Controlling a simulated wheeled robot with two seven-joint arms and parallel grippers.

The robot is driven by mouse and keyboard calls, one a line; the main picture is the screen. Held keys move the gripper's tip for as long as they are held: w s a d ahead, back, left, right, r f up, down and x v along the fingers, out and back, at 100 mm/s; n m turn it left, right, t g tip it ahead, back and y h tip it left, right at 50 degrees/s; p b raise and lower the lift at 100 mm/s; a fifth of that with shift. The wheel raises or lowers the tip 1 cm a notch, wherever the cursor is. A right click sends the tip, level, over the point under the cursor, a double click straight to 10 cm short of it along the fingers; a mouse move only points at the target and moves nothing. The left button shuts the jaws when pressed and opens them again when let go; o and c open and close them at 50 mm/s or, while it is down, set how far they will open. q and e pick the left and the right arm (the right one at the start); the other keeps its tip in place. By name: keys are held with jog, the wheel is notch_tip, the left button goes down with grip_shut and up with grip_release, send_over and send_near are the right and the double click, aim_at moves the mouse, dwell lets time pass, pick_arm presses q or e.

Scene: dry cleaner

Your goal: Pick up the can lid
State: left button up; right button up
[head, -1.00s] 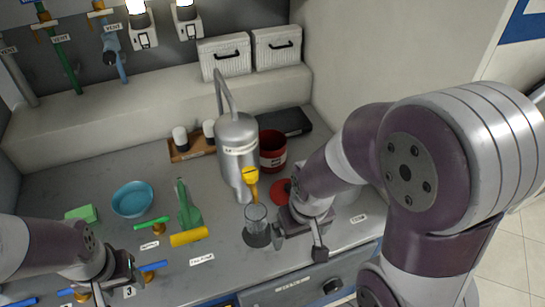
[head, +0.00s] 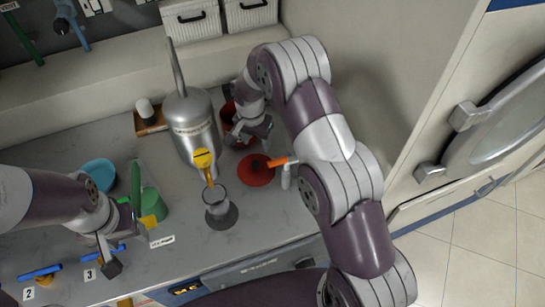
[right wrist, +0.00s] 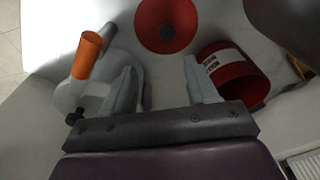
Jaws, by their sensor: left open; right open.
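The can lid, a red disc (head: 256,170) with a dark centre, lies flat on the grey counter. It also shows at the top of the right wrist view (right wrist: 150,30), ahead of the fingers. My right gripper (head: 250,134) is open and empty, above the counter behind the lid and beside the red can. In the right wrist view, the red can (right wrist: 238,72) with a white label stands right of my open fingers (right wrist: 160,72), its mouth uncovered. In the head view my arm partly hides the can. My left gripper (head: 122,240) is open at the counter's left front.
An orange-handled item (head: 283,161) stands just right of the lid. A green container (head: 152,203) and blue bowl (head: 98,172) are further left.

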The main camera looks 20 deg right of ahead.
jog(key=a+f, duration=0.1)
jog(key=a, duration=0.1)
jog(key=p, duration=0.1)
send_over(255, 163)
jog(key=f, duration=0.7)
jog(key=shift+s+f, duration=0.15)
jog(key=shift+s, duration=0.2)
jog(key=shift+f+p, duration=0.3)
jog(key=shift+p, duration=0.15)
jog(key=f, duration=0.1)
jog(key=f+p, duration=0.1)
jog(key=f, duration=0.1)
jog(key=shift+w+a+f, duration=0.1)
jog(key=shift+w+f, duration=0.1)
jog(key=shift+f, duration=0.1)
jog(key=shift+w+d+f, duration=0.2)
jog(key=shift+f, duration=0.2)
jog(key=shift+s+a+r, duration=0.1)
jog(key=shift+s, duration=0.05)
jog(key=c, duration=1)
pick_arm(q)
jog(key=a+r, duration=0.1)
jog(key=s+r, duration=0.1)
jog(key=shift+a+r, duration=0.35)
jog(key=shift+a, duration=0.05)
pick_arm(e)
grip_shut()
pick_arm(q)
jog(key=shift+w, duration=0.1)
